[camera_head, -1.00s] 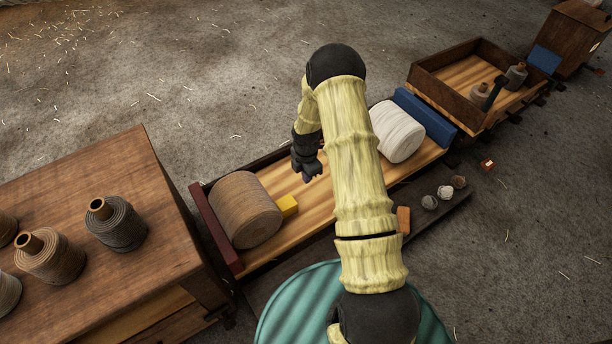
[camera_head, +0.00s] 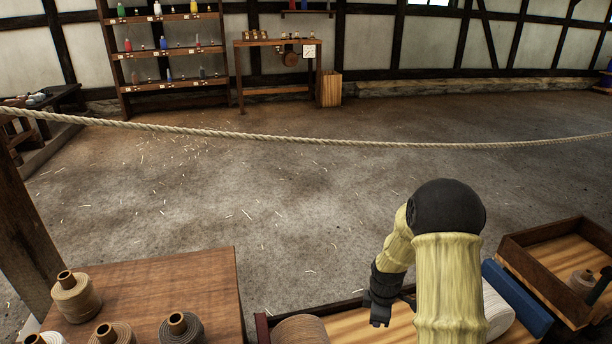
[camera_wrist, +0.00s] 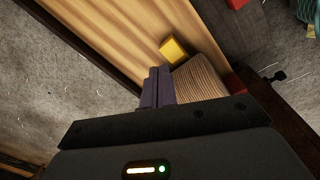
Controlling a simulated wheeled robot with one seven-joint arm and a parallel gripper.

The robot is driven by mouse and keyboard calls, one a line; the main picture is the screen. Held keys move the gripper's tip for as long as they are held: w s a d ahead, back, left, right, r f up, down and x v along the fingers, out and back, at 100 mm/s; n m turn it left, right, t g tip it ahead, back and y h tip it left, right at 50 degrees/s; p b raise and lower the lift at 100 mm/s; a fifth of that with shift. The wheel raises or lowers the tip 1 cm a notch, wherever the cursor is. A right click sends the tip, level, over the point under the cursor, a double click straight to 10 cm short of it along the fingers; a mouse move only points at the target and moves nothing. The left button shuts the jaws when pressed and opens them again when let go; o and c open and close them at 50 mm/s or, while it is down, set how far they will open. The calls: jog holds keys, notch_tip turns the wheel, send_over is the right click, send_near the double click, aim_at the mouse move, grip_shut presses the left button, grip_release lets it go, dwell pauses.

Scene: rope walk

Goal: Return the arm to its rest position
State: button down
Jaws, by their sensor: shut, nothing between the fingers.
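My gripper (camera_head: 378,318) hangs from my bent yellow-sleeved arm at the lower right of the head view, above a wooden cart bed (camera_head: 346,322). In the wrist view my gripper (camera_wrist: 158,74) has its fingers together with nothing between them. A brown rope spool (camera_head: 300,331) lies in the cart bed to its left and also shows in the wrist view (camera_wrist: 200,80). A yellow block (camera_wrist: 173,50) lies beside that spool. My forearm partly covers a white spool (camera_head: 497,309) to the right.
A wooden bench (camera_head: 215,285) with several twine cones stands at lower left. A blue board (camera_head: 516,298) and another cart (camera_head: 550,240) are at right. A rope (camera_head: 300,140) spans the room. Shelves (camera_head: 165,45) and a small table (camera_head: 272,45) line the back wall. The floor between is clear.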

jog(key=s+a+r+m+t+p, duration=0.15)
jog(key=s+r+m+p, duration=0.25)
jog(key=s+r+m, duration=0.6)
jog(key=s+a+r+m+p, duration=0.3)
jog(key=s+r+m, duration=0.35)
jog(key=r, duration=0.75)
notch_tip(320, 180, up, 38)
jog(key=s+n+p, duration=0.1)
jog(key=p, duration=3.7)
jog(key=shift+d+n, duration=0.2)
jog(key=shift+n, duration=0.15)
jog(key=shift+s, duration=0.1)
jog(key=shift+a, duration=0.1)
